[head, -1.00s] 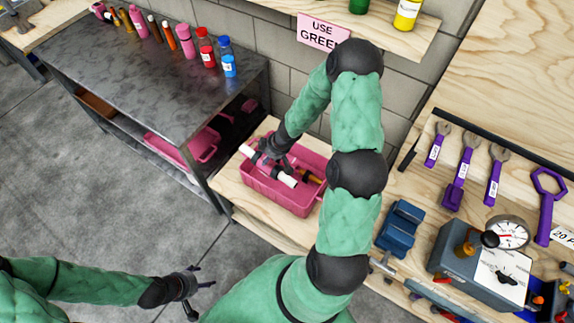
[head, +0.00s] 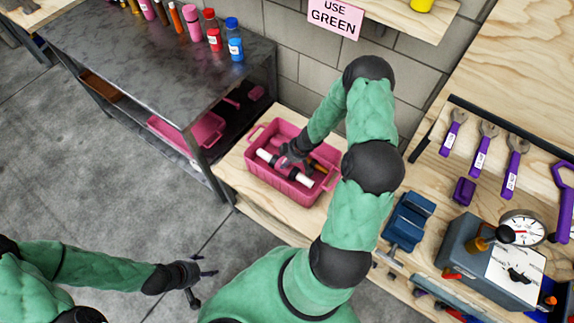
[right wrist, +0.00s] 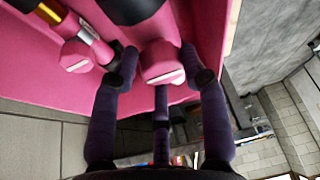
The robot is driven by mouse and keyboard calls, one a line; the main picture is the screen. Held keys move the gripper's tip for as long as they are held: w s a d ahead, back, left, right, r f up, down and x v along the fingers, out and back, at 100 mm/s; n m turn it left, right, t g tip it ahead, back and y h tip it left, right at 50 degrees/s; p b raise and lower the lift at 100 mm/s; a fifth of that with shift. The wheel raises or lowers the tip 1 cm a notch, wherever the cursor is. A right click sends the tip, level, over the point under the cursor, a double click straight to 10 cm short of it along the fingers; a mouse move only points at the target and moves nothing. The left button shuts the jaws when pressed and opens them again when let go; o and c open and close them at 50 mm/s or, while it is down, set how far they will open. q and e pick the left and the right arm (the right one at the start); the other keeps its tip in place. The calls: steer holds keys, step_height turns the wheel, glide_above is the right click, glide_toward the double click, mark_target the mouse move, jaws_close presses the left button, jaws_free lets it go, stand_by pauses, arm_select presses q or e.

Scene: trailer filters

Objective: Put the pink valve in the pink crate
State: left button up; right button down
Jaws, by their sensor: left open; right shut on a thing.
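The pink valve, a white pipe piece (head: 302,180) with a pink and dark middle, lies slanted inside the pink crate (head: 262,178), below its rim. My right gripper (head: 287,160) reaches down into the crate and is shut on the valve. In the right wrist view, a pink knob (right wrist: 161,66) with a white mark sits between the dark fingers of my right gripper (right wrist: 165,82). Whether the valve touches the crate floor I cannot tell. My left gripper (head: 200,278) is open and empty over the floor at lower left.
Another pink-knobbed piece (right wrist: 77,55) with a gold end lies in the crate beside the held one. A dark metal shelf unit (head: 150,75) with bottles stands left of the crate. A blue vise (head: 407,222) and grey gauge box (head: 470,255) are to the right.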

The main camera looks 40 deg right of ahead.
steer(key=shift+f+b, duration=0.85)
steer(key=shift+f, duration=0.8)
steer(key=shift+f, duration=0.2)
steer(key=c, duration=0.7)
jaws_free()
steer(key=shift+o, duration=0.2)
steer(key=shift+r, duration=0.1)
steer(key=p+v, duration=0.7)
steer(key=v, duration=0.5)
